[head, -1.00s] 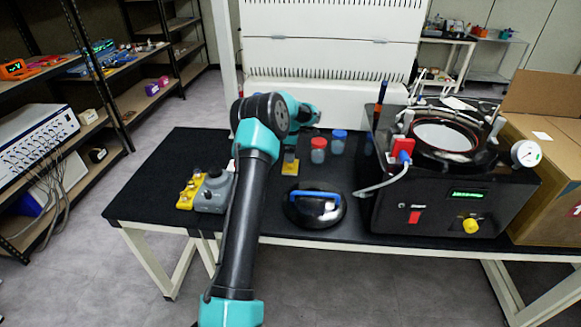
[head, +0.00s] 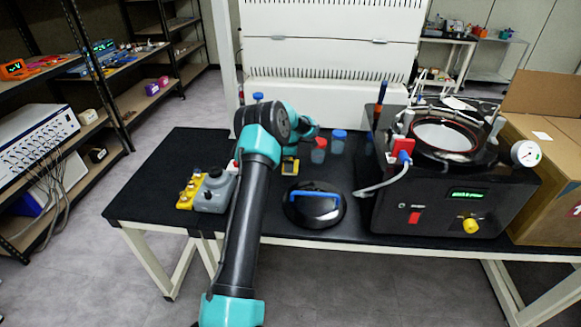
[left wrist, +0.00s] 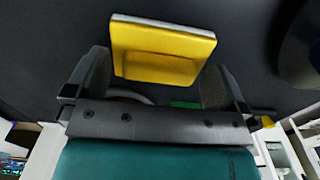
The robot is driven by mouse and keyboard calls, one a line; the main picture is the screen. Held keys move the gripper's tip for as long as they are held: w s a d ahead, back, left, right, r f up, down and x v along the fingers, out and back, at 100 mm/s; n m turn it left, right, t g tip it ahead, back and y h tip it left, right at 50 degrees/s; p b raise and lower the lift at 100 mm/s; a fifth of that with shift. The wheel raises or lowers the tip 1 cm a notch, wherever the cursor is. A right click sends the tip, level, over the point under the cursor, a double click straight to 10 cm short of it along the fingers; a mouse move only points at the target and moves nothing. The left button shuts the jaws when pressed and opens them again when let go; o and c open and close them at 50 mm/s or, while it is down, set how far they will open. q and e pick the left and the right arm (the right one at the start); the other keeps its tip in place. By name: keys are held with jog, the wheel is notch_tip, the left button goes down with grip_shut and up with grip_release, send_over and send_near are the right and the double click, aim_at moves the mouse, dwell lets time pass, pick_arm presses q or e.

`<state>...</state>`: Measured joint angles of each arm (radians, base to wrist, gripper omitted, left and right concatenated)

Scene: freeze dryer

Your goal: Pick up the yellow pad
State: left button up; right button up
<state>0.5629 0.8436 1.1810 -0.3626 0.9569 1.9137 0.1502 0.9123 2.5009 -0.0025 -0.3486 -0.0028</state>
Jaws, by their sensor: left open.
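The yellow pad (head: 290,167) lies on the black bench top, partly hidden under my left gripper in the head view. In the left wrist view the yellow pad (left wrist: 160,65) shows a pale far edge and a shallow recess on its near part. My left gripper (left wrist: 158,72) is open, with one dark finger on each side of the pad's near end. The pad reaches out past the fingertips. I cannot tell whether either finger touches it. My right gripper is not in view.
A round black lid with a blue handle (head: 315,195) lies close to the right. Red-capped (head: 319,150) and blue-capped (head: 338,142) containers stand behind. The black freeze dryer (head: 440,200) is at right; a grey-yellow pump (head: 212,192) is at left. The bench's left end is clear.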

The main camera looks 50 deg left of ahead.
pick_arm(q)
jog(key=shift+c, duration=0.3)
jog(key=c, duration=0.9)
notch_tip(320, 180, up, 18)
dwell(0.5)
